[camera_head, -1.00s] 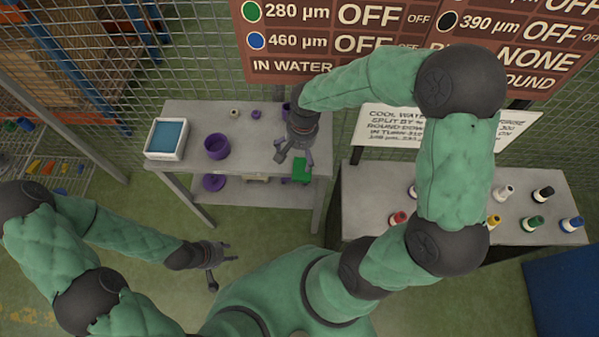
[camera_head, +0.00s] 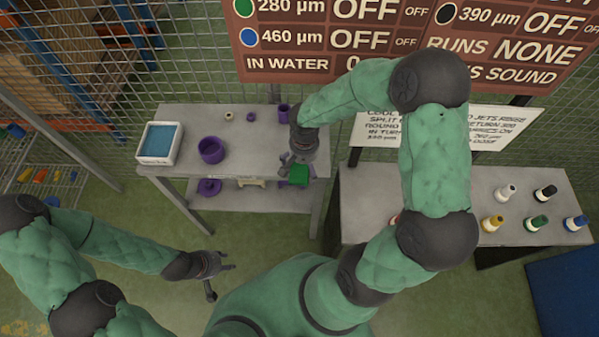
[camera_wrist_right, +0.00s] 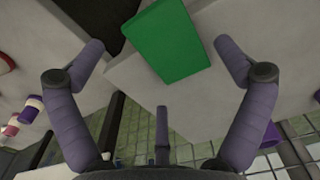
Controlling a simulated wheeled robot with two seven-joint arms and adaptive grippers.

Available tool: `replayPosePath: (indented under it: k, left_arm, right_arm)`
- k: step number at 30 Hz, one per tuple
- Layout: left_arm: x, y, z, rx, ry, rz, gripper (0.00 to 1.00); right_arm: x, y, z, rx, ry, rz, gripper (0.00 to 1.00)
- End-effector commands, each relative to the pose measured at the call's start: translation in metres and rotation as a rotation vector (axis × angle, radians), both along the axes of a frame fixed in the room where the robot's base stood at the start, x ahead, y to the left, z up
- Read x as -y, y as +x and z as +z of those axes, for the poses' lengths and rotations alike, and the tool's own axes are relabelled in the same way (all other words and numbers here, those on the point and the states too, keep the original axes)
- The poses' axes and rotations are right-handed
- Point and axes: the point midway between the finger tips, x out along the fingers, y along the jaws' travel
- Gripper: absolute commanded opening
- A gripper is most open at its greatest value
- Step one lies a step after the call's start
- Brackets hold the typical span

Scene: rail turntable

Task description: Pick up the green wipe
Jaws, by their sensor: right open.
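The green wipe (camera_head: 298,174) is a small flat green piece at the right front edge of the grey table. In the right wrist view the green wipe (camera_wrist_right: 163,42) lies on the pale tabletop, ahead of the fingers. My right gripper (camera_head: 298,162) is over that table end, just behind the wipe in the head view. In the right wrist view my right gripper (camera_wrist_right: 160,55) has its fingers spread wide on either side of the wipe, with nothing between them held. My left gripper (camera_head: 219,279) hangs low over the floor, away from the table, its fingers apart and empty.
The grey table (camera_head: 180,113) also carries a white tray with blue content (camera_head: 159,143), a purple pot (camera_head: 211,150) and small purple items. A second table (camera_head: 360,200) at right holds several coloured bottles. A sign stands behind it. Open floor lies in front.

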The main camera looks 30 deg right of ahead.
Motion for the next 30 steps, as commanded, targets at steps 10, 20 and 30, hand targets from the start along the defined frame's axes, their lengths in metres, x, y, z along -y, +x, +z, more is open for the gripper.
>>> replayPosePath:
  k: [10, 20, 30]
  left_arm:
    - [0.000, 0.000, -0.008, 0.000, 0.000, 0.000, 0.40]
    - [0.000, 0.000, -0.007, 0.000, 0.000, 0.000, 0.40]
    - [0.000, 0.000, -0.006, 0.000, 0.000, 0.000, 0.40]
  right_arm:
    - [0.000, 0.000, -0.022, 0.001, 0.000, -0.001, 1.00]
    - [0.000, 0.000, -0.022, 0.001, 0.001, 0.000, 0.62]
    - [0.000, 0.000, -0.019, 0.000, 0.001, 0.000, 0.62]
